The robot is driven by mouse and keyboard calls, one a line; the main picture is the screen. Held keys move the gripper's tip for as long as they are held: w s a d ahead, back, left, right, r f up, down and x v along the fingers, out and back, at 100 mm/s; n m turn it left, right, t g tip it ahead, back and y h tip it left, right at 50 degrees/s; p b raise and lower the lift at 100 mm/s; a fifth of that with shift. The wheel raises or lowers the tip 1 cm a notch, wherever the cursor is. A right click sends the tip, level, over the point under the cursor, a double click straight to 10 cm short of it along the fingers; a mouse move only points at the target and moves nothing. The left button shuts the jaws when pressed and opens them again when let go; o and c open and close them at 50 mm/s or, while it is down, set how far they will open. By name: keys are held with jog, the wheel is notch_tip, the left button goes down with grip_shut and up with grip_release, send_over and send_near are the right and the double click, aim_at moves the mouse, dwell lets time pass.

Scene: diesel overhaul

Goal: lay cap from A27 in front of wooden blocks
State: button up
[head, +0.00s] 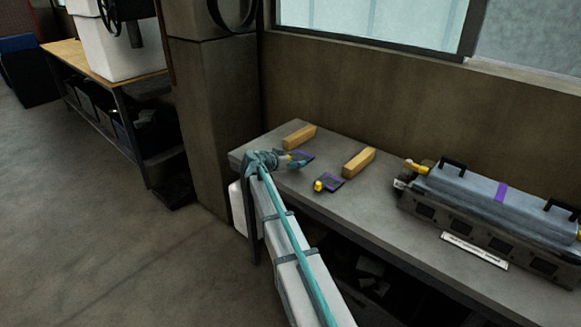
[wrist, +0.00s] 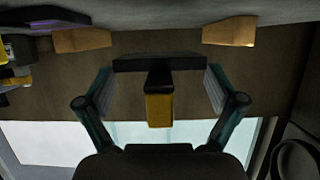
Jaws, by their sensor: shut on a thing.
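My gripper (head: 283,161) is shut on a cap (head: 303,159) with a purple face and a yellow part, near the left end of the bench. In the wrist view the fingers (wrist: 160,88) close on the ends of the cap's dark plate, and its yellow part (wrist: 159,108) shows. Whether the held cap touches the bench I cannot tell. Two wooden blocks stand behind: the left block (head: 299,136) and the right block (head: 359,162). Both also show in the wrist view (wrist: 230,31) (wrist: 82,40). A second purple cap (head: 331,183) lies in front of the right block.
A long grey engine part (head: 490,208) with a label plate (head: 474,251) fills the bench's right side. The grey bench top (head: 385,202) is clear between it and the second cap. A wall with a window rises behind, and a pillar (head: 205,110) stands left.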

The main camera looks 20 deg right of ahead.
aim_at(290, 172)
jog(key=shift+w+f, duration=0.8)
jog(key=shift+f, duration=0.05)
jog(key=shift+f+p, duration=0.7)
jog(key=shift+f, duration=0.95)
jog(key=shift+f, duration=0.15)
jog(key=o, duration=1.1)
jog(key=shift+o, duration=0.2)
